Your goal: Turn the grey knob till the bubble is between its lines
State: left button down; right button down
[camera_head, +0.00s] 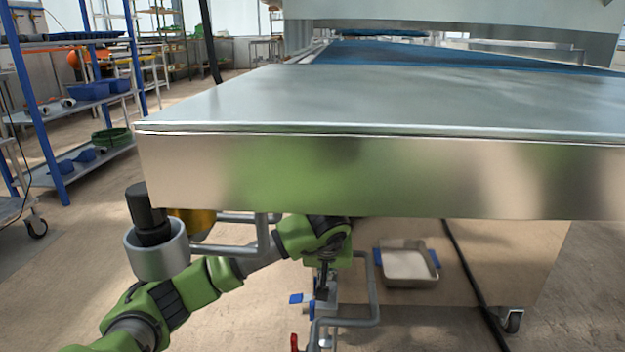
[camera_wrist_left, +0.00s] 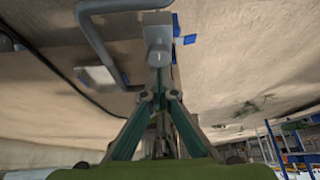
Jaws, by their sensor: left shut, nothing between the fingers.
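A small grey fitting (camera_head: 332,292) sits below the steel table's front edge in the head view. It also shows in the left wrist view as a grey block with a rounded end (camera_wrist_left: 158,52), which may be the knob. My left gripper (camera_head: 322,292) points down at it from under the table edge. In the left wrist view the fingers (camera_wrist_left: 158,92) are shut and empty, close to the rounded end. I cannot tell whether they touch it. No bubble or lines are visible. My right gripper is not in view.
A bent grey pipe (camera_head: 375,290) runs beside the fitting, with blue tabs (camera_head: 296,298) and a red handle (camera_head: 294,342) nearby. The steel table (camera_head: 380,100) overhangs. A grey holder (camera_head: 160,262) with a black cylinder is at left. A shallow tray (camera_head: 408,284) lies at right.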

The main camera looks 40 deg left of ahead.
pick_arm(q)
notch_tip(320, 180, down, 7)
jog(key=b, duration=0.5)
jog(key=shift+b, duration=0.4)
jog(key=shift+w+a+r, duration=0.15)
jog(key=shift+w+r, duration=0.05)
jog(key=shift+w, duration=0.05)
dwell(0.6)
jog(key=shift+p, duration=0.3)
jog(key=p, duration=0.2)
jog(key=shift+w+p, duration=0.1)
jog(key=shift+p, duration=0.2)
dwell(0.4)
